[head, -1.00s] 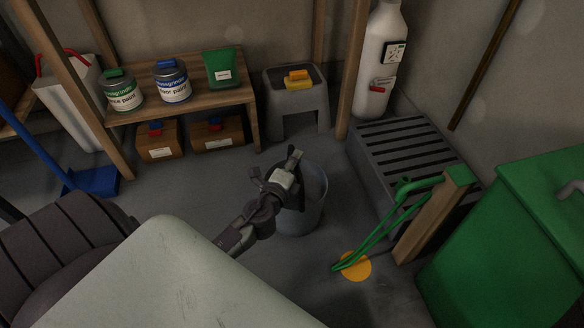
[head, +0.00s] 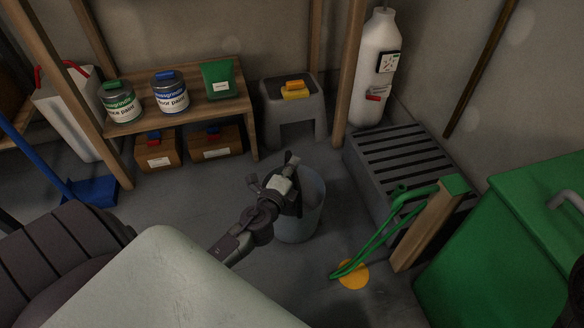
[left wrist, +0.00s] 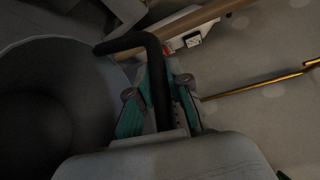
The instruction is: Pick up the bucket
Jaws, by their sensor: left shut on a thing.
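The bucket (head: 312,208) is grey and upright, in the middle of the head view. Whether its base touches the floor is hard to tell. My left gripper (head: 290,168) is over the bucket's near left rim and hides part of it. In the left wrist view, the bucket (left wrist: 40,110) fills the left side with its dark inside showing. Its black handle (left wrist: 122,42) runs between the teal fingers of my left gripper (left wrist: 160,95), which is shut on it.
A grey slatted platform (head: 405,160) and a green hand tool on a wooden post (head: 430,230) stand right of the bucket. A green bin (head: 520,230) is further right. A grey stool (head: 291,108) and a shelf with paint cans (head: 170,92) are behind. Floor left of the bucket is clear.

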